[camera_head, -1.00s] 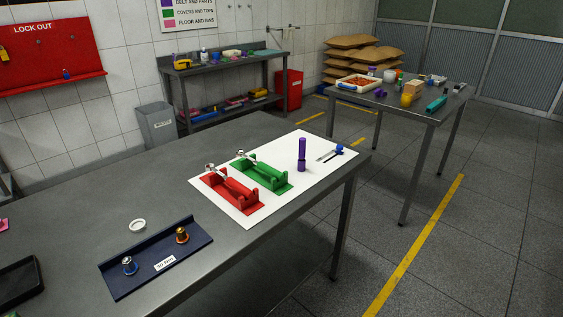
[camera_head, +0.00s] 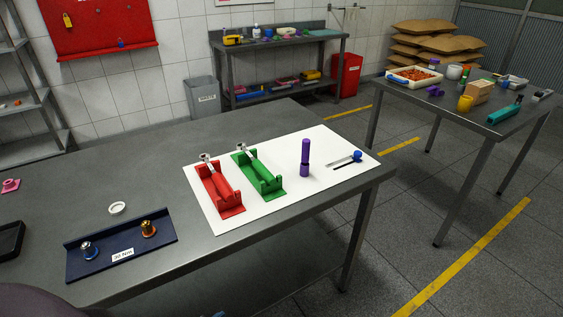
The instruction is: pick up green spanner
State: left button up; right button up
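The green spanner (camera_head: 252,160) lies in a green cradle (camera_head: 272,188) on the white mat. Its silver head sticks out at the far left end. A red spanner (camera_head: 216,173) lies in a matching red cradle (camera_head: 232,209) just to its left. The handles match their cradles in colour, so their outlines are hard to separate. Neither gripper is in view. A dark rounded shape at the bottom left corner looks like part of my arm.
The white mat (camera_head: 222,225) also holds an upright purple torch-like cylinder (camera_head: 305,155) and a blue-ended tool (camera_head: 346,160). A navy tray (camera_head: 104,258) with two metal fittings and a white ring (camera_head: 117,208) are at the left. The grey table (camera_head: 130,180) is otherwise largely clear.

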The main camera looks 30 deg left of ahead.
aim_at(262, 169)
jog(key=i+l+u, duration=0.1)
jog(key=i+l, duration=0.2)
jog(key=i+l+u, duration=0.15)
jog(key=l, duration=0.3)
jog(key=i+u, duration=0.15)
jog(key=u, duration=1.2)
